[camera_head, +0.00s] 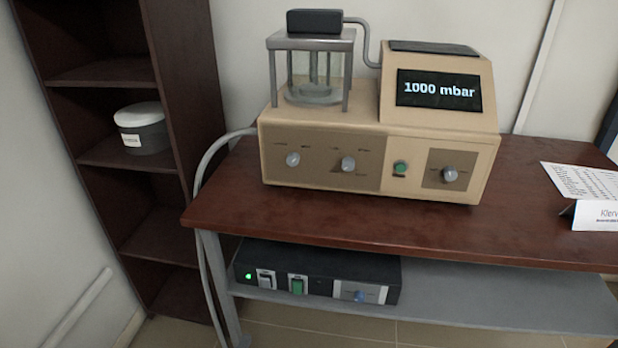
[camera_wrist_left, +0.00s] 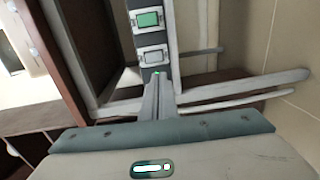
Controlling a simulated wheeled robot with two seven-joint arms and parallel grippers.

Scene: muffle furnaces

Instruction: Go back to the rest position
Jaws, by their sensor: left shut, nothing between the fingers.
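My left gripper (camera_wrist_left: 157,80) shows in the left wrist view, its grey fingers together with nothing between them. Its fingertips appear in front of the black control box, near the small green light; I cannot tell the exact gap. The black control box (camera_head: 320,262) sits on the lower shelf in the head view, with a lit green light, a white switch, a green switch and a blue knob. The box's switches also show in the left wrist view (camera_wrist_left: 149,36). I cannot make out either gripper in the head view. My right gripper is in neither view.
A beige vacuum device (camera_head: 330,150) reading 1000 mbar stands on the brown table (camera_head: 350,222). A grey hose (camera_head: 202,200) hangs by the table's left edge. A dark bookcase (camera_head: 182,90) with a labelled grey pot (camera_head: 142,130) stands left. Papers (camera_head: 585,183) lie at right.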

